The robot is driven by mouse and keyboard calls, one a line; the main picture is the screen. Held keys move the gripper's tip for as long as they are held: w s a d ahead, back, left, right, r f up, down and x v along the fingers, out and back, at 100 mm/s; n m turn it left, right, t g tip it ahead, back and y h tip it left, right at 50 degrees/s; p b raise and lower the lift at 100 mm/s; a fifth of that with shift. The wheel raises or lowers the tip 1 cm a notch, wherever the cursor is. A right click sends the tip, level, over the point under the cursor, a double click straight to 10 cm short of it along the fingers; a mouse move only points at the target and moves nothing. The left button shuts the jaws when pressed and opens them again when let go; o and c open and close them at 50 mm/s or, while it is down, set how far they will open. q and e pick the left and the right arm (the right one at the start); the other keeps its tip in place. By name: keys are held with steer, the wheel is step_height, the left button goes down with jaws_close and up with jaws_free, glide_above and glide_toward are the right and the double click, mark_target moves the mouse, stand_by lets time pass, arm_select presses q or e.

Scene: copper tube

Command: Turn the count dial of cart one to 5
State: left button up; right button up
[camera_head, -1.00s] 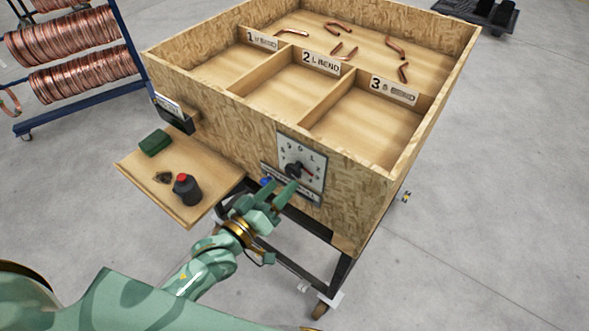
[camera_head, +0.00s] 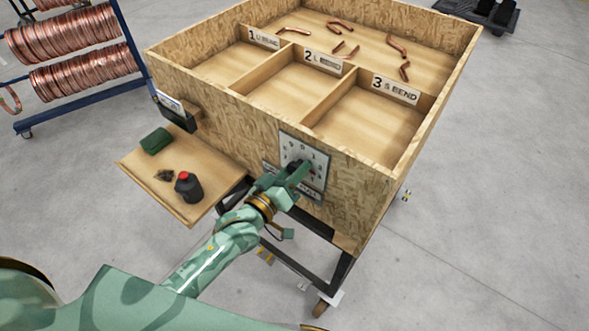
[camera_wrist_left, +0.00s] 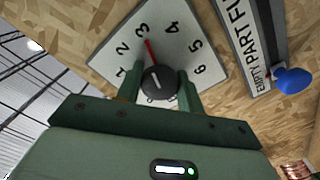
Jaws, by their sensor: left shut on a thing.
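The count dial is a white square plate (camera_head: 316,178) with black numbers on the cart's (camera_head: 365,200) front panel. It also shows in the left wrist view (camera_wrist_left: 190,50). Its round dark knob (camera_wrist_left: 160,83) carries a red pointer (camera_wrist_left: 150,50), which points at the 3. My left gripper (camera_head: 300,172) reaches up to the dial and hides part of its face. In the left wrist view, my left gripper's fingers (camera_wrist_left: 161,80) stand on both sides of the knob, shut on it. My right gripper is not in view.
A side shelf (camera_head: 200,210) holds a dark bottle with a red cap (camera_head: 188,187) and a green object (camera_head: 155,140). A coil rack (camera_head: 75,75) stands at left.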

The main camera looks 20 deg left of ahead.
arm_select(q)
steer(key=shift+m, duration=0.3)
steer(key=shift+m+p, duration=0.65)
steer(key=shift+m, duration=0.25)
steer(key=m+p, duration=0.1)
steer(key=m, duration=0.2)
steer(key=m+p, duration=0.1)
steer(key=m, duration=0.4)
steer(key=shift+m, duration=1.8)
steer(key=o, duration=1)
